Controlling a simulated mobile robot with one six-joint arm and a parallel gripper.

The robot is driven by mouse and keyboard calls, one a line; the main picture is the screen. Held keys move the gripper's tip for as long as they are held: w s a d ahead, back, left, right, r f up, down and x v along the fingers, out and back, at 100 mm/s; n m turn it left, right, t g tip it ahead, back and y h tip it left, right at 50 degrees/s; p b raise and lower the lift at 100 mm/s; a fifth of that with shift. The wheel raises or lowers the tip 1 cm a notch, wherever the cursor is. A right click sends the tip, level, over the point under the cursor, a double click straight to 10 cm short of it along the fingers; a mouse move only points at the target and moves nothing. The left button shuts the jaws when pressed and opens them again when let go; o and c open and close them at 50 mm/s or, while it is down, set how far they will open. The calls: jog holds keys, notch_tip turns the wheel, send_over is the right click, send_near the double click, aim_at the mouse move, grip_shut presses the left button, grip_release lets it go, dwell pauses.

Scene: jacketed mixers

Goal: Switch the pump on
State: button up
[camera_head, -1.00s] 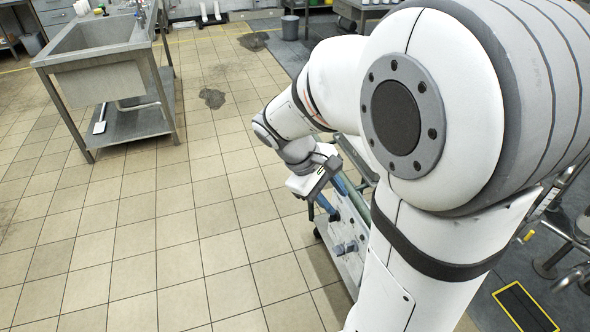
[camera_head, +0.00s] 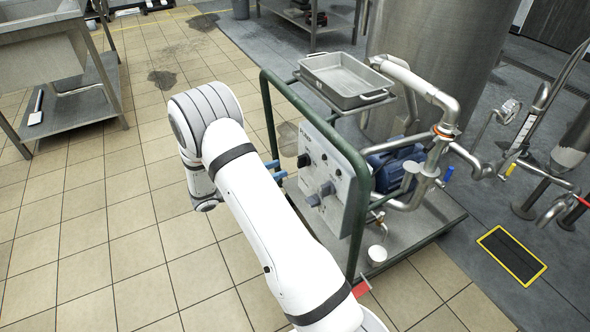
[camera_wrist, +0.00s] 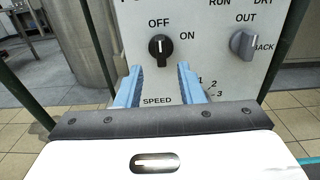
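The pump's control panel (camera_head: 328,178) is a pale plate on a green-framed cart. In the wrist view, its black switch knob (camera_wrist: 160,48) sits below OFF and left of ON; its handle is roughly upright, towards OFF. My gripper's two blue fingers (camera_wrist: 160,68) are apart, pointing at the panel with their tips just below the knob. Nothing shows between them but panel. Whether they touch the panel I cannot tell. In the head view, my gripper's blue fingers (camera_head: 276,171) show left of the panel; my arm hides the rest. The blue pump motor (camera_head: 398,168) is behind the panel.
A grey selector knob (camera_wrist: 242,45) marked OUT and BACK is right of the switch. A SPEED scale lies below, its knob hidden by my gripper. A metal tray (camera_head: 345,82) tops the cart. Pipes and a steel tank (camera_head: 435,65) stand behind.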

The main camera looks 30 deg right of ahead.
aim_at(298, 162)
jog(key=d+b, duration=0.1)
jog(key=d, duration=0.6)
jog(key=shift+w, duration=0.1)
jog(key=shift+c, duration=0.3)
grip_shut()
